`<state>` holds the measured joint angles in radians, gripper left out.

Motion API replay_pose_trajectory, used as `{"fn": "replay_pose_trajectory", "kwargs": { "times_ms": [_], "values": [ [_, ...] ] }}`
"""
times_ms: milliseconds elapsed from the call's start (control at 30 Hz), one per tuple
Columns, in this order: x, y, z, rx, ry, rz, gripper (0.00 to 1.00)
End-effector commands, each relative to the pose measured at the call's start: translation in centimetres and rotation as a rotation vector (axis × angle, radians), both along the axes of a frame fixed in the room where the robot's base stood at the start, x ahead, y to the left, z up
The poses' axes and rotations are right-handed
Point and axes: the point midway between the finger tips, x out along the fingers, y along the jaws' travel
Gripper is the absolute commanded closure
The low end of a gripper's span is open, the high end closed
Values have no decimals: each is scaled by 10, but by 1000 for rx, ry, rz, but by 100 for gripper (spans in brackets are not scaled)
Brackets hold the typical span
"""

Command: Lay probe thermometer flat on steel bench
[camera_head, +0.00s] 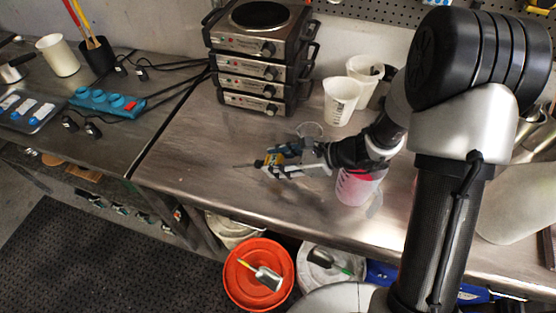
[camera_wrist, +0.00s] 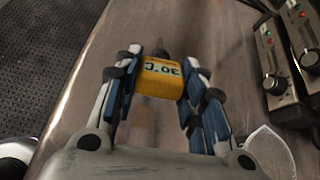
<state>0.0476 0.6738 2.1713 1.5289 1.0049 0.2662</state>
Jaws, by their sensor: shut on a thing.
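The probe thermometer has a yellow body with a display reading about 30 °C, seen in the wrist view (camera_wrist: 161,78). My gripper (camera_wrist: 160,85) is shut on this body, with one blue-padded finger on each side. In the head view my gripper (camera_head: 272,163) holds the thermometer (camera_head: 268,160) over the steel bench (camera_head: 200,160), left of the beaker with pink liquid. Its thin probe points left and looks roughly level. I cannot tell whether it touches the bench.
Stacked hot plates (camera_head: 258,70) stand behind. A beaker with pink liquid (camera_head: 355,188) is beside my arm, and a clear glass vessel (camera_head: 310,130) is behind my gripper. White beakers (camera_head: 341,102) stand at the back. An orange bucket (camera_head: 258,275) sits below the front edge. Bench left of my gripper is clear.

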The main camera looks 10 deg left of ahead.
Motion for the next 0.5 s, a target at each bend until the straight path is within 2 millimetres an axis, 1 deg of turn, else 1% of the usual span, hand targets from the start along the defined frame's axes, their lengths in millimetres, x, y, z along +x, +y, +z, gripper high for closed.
{"fn": "replay_pose_trajectory", "kwargs": {
  "times_ms": [167,200,500],
  "values": [
    [0,0,1,0,0,0,86],
    [0,0,1,0,0,0,62],
    [0,0,1,0,0,0,42]
  ]
}}
